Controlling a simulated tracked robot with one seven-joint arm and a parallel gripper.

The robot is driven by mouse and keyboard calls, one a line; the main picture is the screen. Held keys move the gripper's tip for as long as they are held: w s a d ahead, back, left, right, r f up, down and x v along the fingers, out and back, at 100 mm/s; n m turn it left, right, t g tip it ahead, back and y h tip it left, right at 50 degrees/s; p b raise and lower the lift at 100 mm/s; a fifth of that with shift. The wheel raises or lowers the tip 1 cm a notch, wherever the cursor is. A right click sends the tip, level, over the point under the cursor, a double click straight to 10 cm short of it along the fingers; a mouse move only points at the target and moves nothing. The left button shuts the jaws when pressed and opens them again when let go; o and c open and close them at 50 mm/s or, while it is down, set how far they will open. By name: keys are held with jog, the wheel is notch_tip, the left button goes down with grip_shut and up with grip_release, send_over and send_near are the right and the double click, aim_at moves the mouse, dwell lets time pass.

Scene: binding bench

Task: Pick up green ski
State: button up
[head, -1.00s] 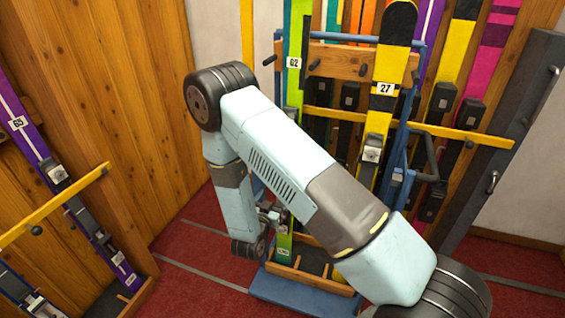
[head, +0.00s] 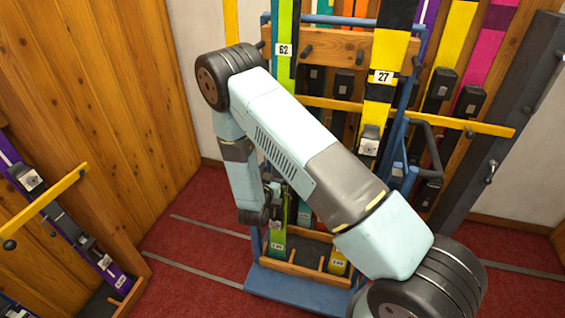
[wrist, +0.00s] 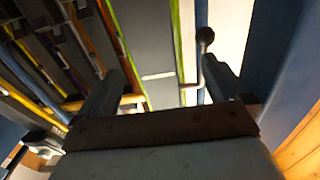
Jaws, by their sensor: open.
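The green ski (head: 284,28), with a teal edge and a white number 62 label, stands upright at the left of the blue wheeled-looking rack (head: 300,283). My arm crosses in front of its middle, and its green foot (head: 278,243) shows below. My gripper is mostly hidden behind my arm in the head view. In the wrist view my gripper (wrist: 162,82) is open, its two dark fingers spread. A long grey surface with a thin green edge runs between and beyond the fingers; I cannot tell surely whether it is the green ski. No contact is visible.
A black-and-yellow ski (head: 380,100) numbered 27 stands to the right on the rack. A yellow bar (head: 455,125) sticks out right. A purple ski (head: 60,215) stands at the left behind another yellow bar (head: 45,205). Red carpet (head: 200,205) is open between.

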jog(key=shift+d+x, duration=0.15)
jog(key=shift+x, duration=1.25)
jog(key=shift+d+x, duration=0.15)
jog(key=shift+x, duration=1.25)
jog(key=shift+s+f, duration=0.1)
jog(key=shift+s, duration=0.05)
grip_shut()
